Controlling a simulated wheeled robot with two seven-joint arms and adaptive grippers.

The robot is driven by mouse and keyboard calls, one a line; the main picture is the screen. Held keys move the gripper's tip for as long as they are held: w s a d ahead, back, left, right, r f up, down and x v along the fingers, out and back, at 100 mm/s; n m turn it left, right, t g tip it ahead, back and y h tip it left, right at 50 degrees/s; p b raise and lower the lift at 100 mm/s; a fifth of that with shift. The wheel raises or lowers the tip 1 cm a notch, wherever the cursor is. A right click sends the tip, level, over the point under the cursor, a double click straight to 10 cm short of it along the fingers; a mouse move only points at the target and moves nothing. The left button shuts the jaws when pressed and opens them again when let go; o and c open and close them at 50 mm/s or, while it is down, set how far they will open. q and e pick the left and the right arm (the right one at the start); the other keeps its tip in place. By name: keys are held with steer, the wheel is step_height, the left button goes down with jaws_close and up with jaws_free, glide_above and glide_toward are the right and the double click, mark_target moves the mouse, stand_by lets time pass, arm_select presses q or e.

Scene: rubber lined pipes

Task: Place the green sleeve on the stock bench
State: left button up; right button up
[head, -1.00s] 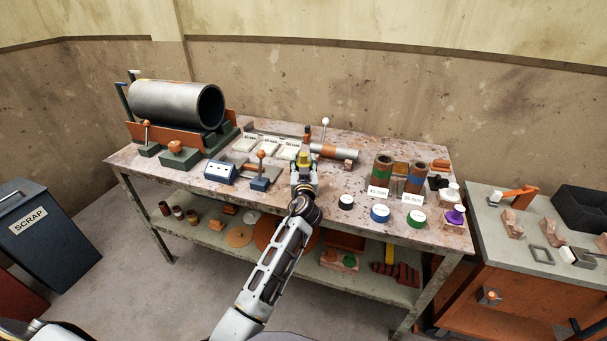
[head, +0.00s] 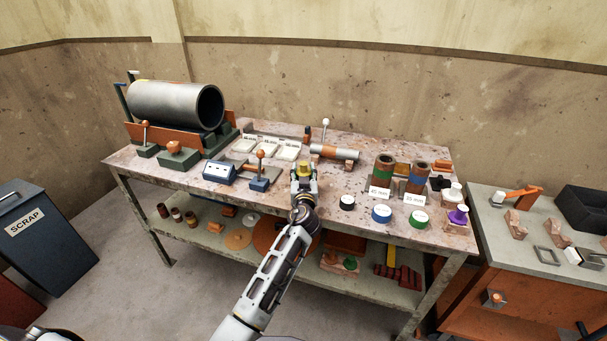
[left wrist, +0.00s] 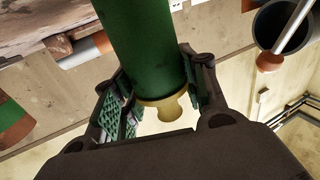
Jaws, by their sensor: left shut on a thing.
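My left gripper (head: 303,172) is over the front middle of the long bench (head: 330,192). It is shut on the green sleeve, a dark green cylinder (left wrist: 145,45) that fills the space between its fingers in the left wrist view. A yellowish knob-like piece (left wrist: 168,108) shows at one end of it. In the head view only a small yellow top (head: 304,165) shows at the gripper, and the green body is hidden. No sign in view names the stock bench. My right gripper is not in view.
Right of the gripper stand black (head: 347,202), blue (head: 381,213) and green (head: 418,218) round pieces, with a green-banded pipe (head: 383,172) and a blue-banded pipe (head: 417,180) behind. A clamp (head: 259,172) is at left. A second bench (head: 545,250) stands at right.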

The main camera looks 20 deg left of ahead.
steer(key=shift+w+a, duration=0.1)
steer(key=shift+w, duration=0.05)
arm_select(q)
steer(key=o, duration=1.3)
steer(key=shift+f, duration=0.1)
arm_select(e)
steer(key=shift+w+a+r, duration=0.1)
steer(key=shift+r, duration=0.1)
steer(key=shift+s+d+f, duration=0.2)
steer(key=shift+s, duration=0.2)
